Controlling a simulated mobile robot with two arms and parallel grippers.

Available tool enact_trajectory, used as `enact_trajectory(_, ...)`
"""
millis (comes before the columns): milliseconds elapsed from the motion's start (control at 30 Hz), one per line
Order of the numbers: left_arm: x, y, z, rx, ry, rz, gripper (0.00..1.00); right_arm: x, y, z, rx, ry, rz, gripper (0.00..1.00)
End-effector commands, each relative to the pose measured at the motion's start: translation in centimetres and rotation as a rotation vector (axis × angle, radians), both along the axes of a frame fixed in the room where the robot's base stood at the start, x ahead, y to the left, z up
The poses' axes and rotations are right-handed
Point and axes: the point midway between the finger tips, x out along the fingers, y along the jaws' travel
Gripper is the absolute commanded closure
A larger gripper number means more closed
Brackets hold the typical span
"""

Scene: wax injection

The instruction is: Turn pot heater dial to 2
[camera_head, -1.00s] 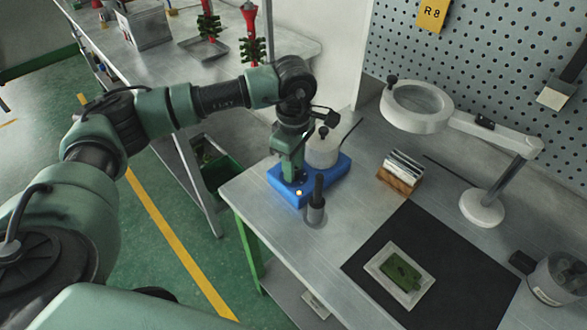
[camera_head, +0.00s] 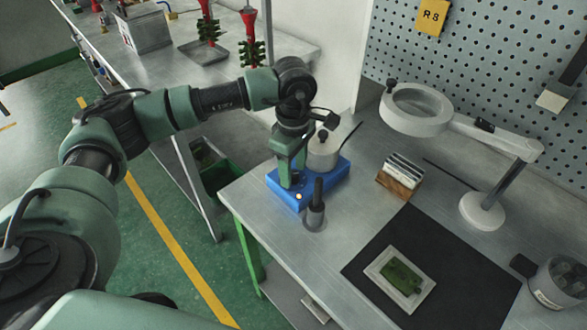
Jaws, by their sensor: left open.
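The blue pot heater (camera_head: 334,182) sits on the grey workbench near its left corner. A small pale pot (camera_head: 323,154) with a dark lid knob stands on it. My left gripper (camera_head: 287,184) points down at the heater's front left part, in front of the pot. It is open, and its fingers are small and partly hidden by its own body. A small orange light (camera_head: 298,197) glows on the heater just beside the fingertips. The dial cannot be made out; the gripper covers that area. I cannot tell whether the fingers touch it. My right gripper is out of view.
A dark-handled tool in a grey holder (camera_head: 314,214) stands close to the heater's front. A wooden card rack (camera_head: 393,184), a magnifier lamp (camera_head: 416,110) and a black mat (camera_head: 366,268) with a framed green piece are further right. Free bench lies left of the mat.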

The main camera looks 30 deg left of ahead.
Motion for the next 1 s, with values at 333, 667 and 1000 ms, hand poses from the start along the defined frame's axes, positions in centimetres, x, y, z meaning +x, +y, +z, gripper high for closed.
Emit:
enact_trajectory(333, 0.1, 0.0, 5.6, -0.001, -0.005, 0.000, 0.51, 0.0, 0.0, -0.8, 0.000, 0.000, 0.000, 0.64)
enact_trajectory(667, 0.0, 0.0, 7.4, -0.001, -0.001, -0.001, 0.51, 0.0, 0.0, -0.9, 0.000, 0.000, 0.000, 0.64)
enact_trajectory(1000, 0.0, 0.0, 7.4, -0.001, -0.001, 0.000, 0.51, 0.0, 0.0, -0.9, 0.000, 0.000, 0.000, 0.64)
